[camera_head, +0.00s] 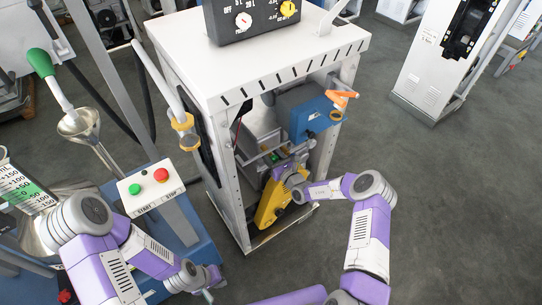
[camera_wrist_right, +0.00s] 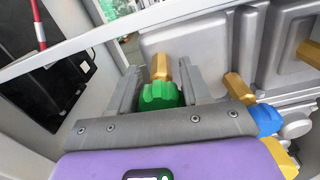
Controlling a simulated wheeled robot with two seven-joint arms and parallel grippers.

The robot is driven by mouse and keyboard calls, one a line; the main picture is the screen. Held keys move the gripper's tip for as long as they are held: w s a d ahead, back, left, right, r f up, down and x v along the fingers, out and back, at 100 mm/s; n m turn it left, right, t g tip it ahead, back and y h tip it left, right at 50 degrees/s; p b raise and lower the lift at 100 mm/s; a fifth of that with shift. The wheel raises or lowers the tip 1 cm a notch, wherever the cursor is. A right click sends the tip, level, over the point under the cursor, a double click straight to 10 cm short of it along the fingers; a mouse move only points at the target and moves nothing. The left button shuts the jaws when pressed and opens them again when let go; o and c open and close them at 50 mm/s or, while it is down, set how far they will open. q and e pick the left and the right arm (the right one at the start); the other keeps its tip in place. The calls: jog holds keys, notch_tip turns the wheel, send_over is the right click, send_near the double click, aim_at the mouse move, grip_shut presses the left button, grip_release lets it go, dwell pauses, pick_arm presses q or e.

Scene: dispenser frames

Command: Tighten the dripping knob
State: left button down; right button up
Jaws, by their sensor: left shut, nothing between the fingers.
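In the right wrist view a green knob (camera_wrist_right: 160,95) on a brass stem sits between the two fingers of my right gripper (camera_wrist_right: 158,82). The fingers flank it closely; I cannot tell if they press on it. A blue knob (camera_wrist_right: 264,120) on a brass stem and a yellow knob (camera_wrist_right: 283,158) lie to the right of the gripper. No drip shows. In the head view my right arm reaches into the open front of the white dispenser frame (camera_head: 281,66). My left gripper (camera_head: 208,294) is shut and empty, low in front of the frame, away from the knobs.
A blue pump-like unit (camera_head: 305,110) with an orange handle (camera_head: 342,97) and a yellow part (camera_head: 268,205) are inside the frame. A box with red and green buttons (camera_head: 150,187) and a funnel (camera_head: 79,124) stand at left.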

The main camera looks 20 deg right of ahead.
aim_at(276, 161)
jog(key=o, duration=0.3)
jog(key=shift+s, duration=0.15)
jog(key=p+v, duration=0.2)
jog(key=v, duration=0.4)
jog(key=shift+s+d, duration=0.25)
jog(key=shift+s, duration=0.4)
